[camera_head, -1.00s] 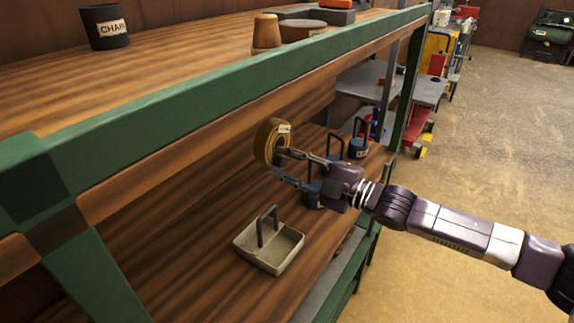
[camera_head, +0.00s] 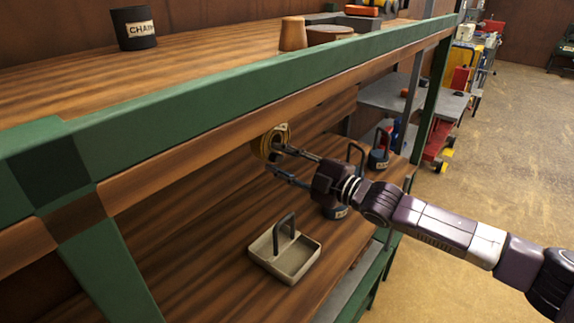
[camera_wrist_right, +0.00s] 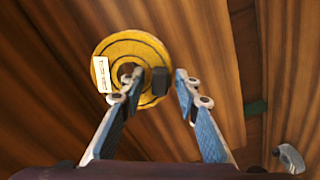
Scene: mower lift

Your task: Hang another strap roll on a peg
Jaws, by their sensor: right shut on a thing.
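A yellow strap roll (camera_head: 270,143) with a pale label is beneath the front edge of the upper shelf, its top partly hidden by that edge. My right gripper (camera_head: 275,160) reaches in from the right and is shut on the roll. In the right wrist view the roll (camera_wrist_right: 112,49) faces me as a yellow disc. I cannot clearly make out a peg in these views. My left gripper is not in view.
The upper shelf (camera_head: 230,75) has a green front beam close above my right gripper. Below, a beige tray with a handle (camera_head: 299,266) and a dark handled container (camera_head: 379,160) stand on the lower wooden shelf. A black CHAIN tub (camera_head: 135,32) stands on top.

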